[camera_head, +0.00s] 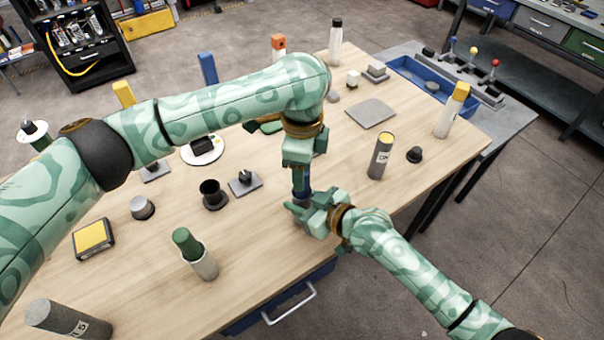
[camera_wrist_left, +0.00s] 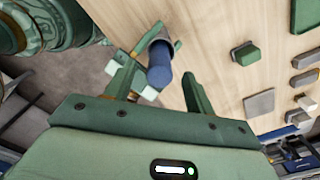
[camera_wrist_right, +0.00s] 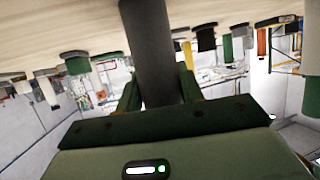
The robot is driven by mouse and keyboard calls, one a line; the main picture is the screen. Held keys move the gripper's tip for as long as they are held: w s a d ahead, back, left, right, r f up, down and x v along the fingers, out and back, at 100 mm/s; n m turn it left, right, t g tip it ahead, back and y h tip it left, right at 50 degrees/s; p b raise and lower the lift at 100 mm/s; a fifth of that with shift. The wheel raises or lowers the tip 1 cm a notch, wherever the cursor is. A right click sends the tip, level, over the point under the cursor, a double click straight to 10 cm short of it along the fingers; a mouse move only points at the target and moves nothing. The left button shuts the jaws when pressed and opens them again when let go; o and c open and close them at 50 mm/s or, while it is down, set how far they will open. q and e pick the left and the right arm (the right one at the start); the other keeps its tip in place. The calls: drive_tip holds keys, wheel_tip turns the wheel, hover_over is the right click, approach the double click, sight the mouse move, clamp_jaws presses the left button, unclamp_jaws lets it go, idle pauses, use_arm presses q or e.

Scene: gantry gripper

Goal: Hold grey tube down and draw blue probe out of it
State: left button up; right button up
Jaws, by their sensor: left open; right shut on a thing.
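The grey tube (camera_wrist_right: 152,40) stands upright on the table near its front edge, and its mouth (camera_wrist_left: 156,38) shows in the left wrist view. My right gripper (camera_head: 303,208) is shut around the tube from the side. The blue probe (camera_wrist_left: 160,72) sticks up out of the tube; in the head view only a little dark blue shows. My left gripper (camera_head: 302,180) points straight down over the probe. Its jaws are open, with the probe's top between or just beyond the fingertips. In the head view its fingers hide most of the probe.
Nearby stand a grey capped tube (camera_head: 381,157), a black cup (camera_head: 213,194), a small grey plate with a black knob (camera_head: 245,182) and a green-topped cylinder (camera_head: 196,255). A flat grey plate (camera_head: 371,113) and a blue tray (camera_head: 428,83) lie farther back. The front edge is close to my right gripper.

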use_arm(q)
drive_tip(key=shift+f, duration=2.2)
clamp_jaws()
drive_tip(key=shift+r, duration=1.55)
use_arm(e)
drive_tip(key=shift+f, duration=0.1)
use_arm(q)
drive_tip(key=shift+r, duration=1.5)
drive_tip(key=shift+r, duration=1.5)
